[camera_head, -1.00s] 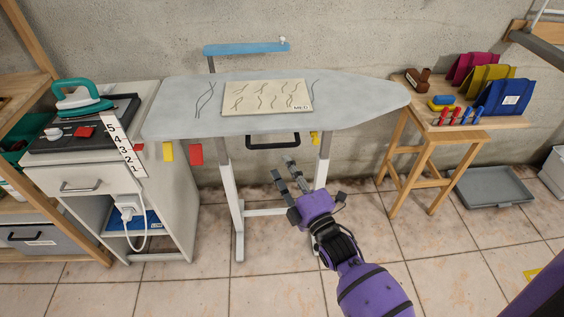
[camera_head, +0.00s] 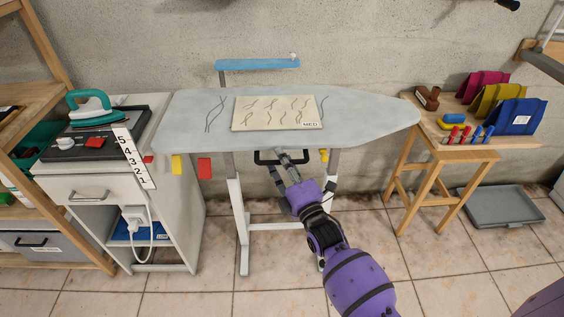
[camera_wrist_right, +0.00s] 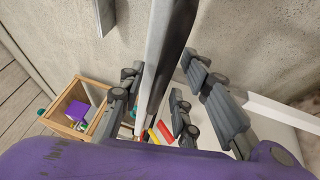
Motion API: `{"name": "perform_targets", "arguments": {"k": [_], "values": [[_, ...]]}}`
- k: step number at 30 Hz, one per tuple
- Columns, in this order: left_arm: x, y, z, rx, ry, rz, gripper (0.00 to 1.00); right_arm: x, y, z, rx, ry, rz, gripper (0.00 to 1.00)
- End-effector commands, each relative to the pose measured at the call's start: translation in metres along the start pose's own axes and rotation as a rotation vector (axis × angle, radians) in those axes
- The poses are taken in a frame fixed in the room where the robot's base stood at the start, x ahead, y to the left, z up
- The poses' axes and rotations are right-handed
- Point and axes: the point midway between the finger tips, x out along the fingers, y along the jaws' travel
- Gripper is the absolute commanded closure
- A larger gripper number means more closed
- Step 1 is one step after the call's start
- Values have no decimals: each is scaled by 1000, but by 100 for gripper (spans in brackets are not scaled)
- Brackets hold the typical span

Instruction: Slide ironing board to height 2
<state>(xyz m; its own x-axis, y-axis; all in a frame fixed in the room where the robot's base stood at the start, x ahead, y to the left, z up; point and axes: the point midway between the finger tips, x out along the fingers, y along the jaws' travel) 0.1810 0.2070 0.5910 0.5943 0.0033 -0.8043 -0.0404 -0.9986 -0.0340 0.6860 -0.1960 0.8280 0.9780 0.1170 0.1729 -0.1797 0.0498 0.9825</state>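The grey ironing board (camera_head: 365,120) stands level on white legs in the middle of the head view. A black handle (camera_head: 262,160) hangs under its front edge, and a small yellow part (camera_head: 323,155) sits right of it. A white number strip (camera_head: 133,158) marked 5 to 1 stands at the board's left end, with a small red tab (camera_head: 148,159) beside it. My right gripper (camera_head: 284,167) is at the handle, its fingers partly hidden by the board. In the wrist view the right gripper (camera_wrist_right: 160,100) has its fingers apart; contact cannot be told. My left gripper is out of view.
A white cabinet (camera_head: 75,190) with a teal iron (camera_head: 90,107) is left of the board. Floor in front is clear.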

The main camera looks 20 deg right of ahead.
Motion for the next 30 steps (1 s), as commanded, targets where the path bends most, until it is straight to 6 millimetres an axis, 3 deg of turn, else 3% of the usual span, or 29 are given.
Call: {"name": "perform_targets", "arguments": {"k": [2,9,20,27,30], "values": [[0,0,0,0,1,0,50,0,0,0,0,0,0,69],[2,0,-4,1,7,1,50,0,0,0,0,0,0,100],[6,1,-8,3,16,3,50,-1,-2,0,2,0,-1,100],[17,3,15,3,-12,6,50,-10,-41,-3,4,0,-13,100],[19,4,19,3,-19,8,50,-11,-48,-4,4,0,-13,100]]}}
